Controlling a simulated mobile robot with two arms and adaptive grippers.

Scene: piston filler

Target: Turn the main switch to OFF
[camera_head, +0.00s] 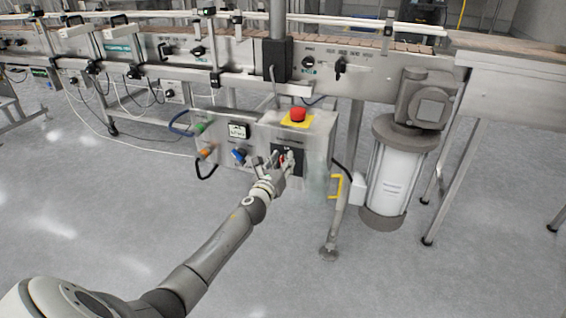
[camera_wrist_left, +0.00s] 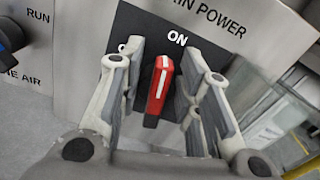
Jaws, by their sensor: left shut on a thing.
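The main switch is a red handle with a white line (camera_wrist_left: 160,85) on a black plate under a "POWER" label. In the left wrist view it stands nearly upright, its upper end just below the "ON" mark. A second mark to its left is mostly hidden behind a finger; only its first letter shows. My left gripper (camera_wrist_left: 163,80) has its fingers on both sides of the handle and is shut on it. In the head view my left gripper (camera_head: 281,162) is at the front of the control box (camera_head: 318,150), covering much of the switch. My right gripper is not in view.
A red emergency button (camera_head: 298,114) on a yellow base sits on top of the box. A blue knob (camera_head: 239,155) is left of the switch; it shows in the wrist view too (camera_wrist_left: 10,36).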

